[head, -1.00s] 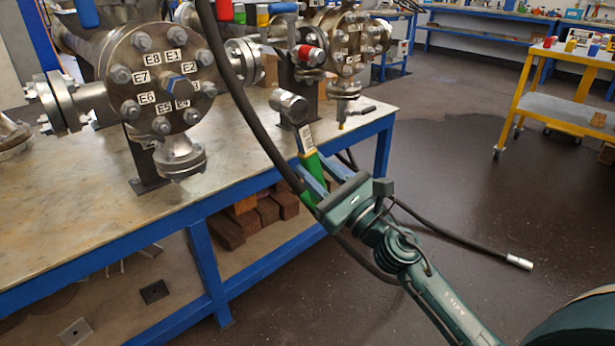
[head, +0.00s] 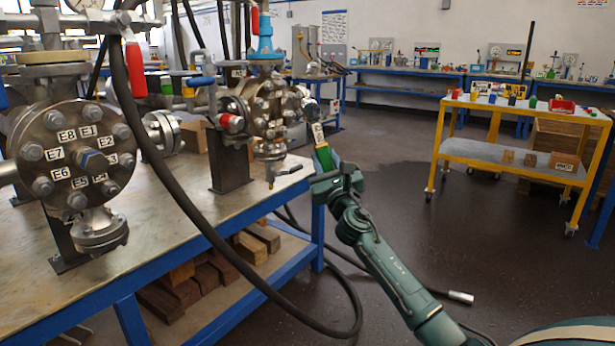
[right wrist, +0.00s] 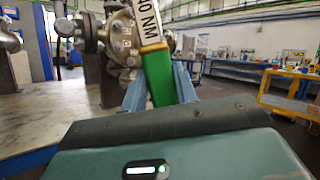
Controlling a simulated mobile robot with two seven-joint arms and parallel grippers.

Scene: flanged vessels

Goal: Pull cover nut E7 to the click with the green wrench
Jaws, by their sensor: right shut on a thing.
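The round cover (head: 72,150) with nuts labelled E1 to E8 faces me on the bench at the left of the head view. Cover nut E7 (head: 32,151) is at its left side, beside the E7 label. My right gripper (head: 328,172) is shut on the green-handled wrench (head: 323,156), far to the right of the cover and past the bench edge. In the right wrist view the wrench (right wrist: 158,75) stands between the blue fingers (right wrist: 160,88), with a label ending in "0 NM"; its head is out of that view. My left gripper is not in view.
A second flanged vessel (head: 262,112) stands behind on the bench (head: 165,215). A black hose (head: 190,215) hangs in front of the bench between the cover and my right arm. A yellow cart (head: 510,150) stands at the right, with open floor before it.

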